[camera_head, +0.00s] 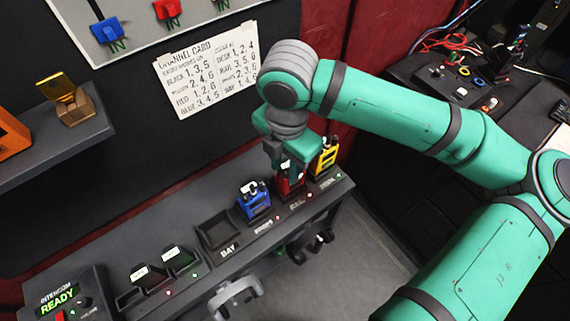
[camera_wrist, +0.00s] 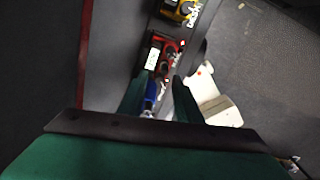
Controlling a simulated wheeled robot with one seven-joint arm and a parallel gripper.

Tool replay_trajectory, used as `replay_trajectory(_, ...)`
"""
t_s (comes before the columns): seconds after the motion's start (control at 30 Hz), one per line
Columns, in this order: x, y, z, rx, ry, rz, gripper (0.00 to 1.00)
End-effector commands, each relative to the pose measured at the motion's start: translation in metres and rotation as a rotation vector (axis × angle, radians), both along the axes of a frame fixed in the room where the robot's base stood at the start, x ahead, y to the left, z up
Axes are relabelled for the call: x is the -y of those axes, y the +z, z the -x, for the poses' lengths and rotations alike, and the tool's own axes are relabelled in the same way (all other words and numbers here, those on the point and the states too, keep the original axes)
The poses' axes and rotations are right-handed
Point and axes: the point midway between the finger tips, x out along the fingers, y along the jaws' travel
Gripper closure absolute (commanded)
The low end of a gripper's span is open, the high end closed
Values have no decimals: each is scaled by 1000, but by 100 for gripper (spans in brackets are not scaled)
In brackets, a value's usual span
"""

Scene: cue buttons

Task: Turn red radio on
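The red radio (camera_head: 290,187) stands in the row on the dark console, between the blue radio (camera_head: 253,203) and the yellow radio (camera_head: 325,158). My gripper (camera_head: 289,167) points down just over the red radio and hides part of it. In the wrist view, the red radio (camera_wrist: 158,57) lies just past the fingertips, with dark knobs and a pale label on its top. The fingers of my gripper (camera_wrist: 163,77) are apart with a gap between them; I cannot tell if they touch the radio. The yellow radio (camera_wrist: 181,8) is beyond it.
The console (camera_head: 188,238) has an empty bay (camera_head: 220,232) left of the blue radio and labelled dark holders further left. An intercom (camera_head: 68,298) reading READY stands at lower left. A channel card (camera_head: 205,72) hangs on the wall behind. Small red lights line the console's front.

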Motion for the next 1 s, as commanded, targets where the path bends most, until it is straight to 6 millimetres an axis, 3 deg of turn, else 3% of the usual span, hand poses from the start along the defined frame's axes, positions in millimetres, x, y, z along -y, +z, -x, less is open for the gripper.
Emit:
replay_trajectory(0.27,1,-1,0,0,-2,0,69)
replay_trajectory(0.4,1,-1,0,0,-3,0,100)
replay_trajectory(0.67,-1,-1,0,1,-32,-2,100)
replay_trajectory(1.0,-2,-1,0,-1,-308,-2,100)
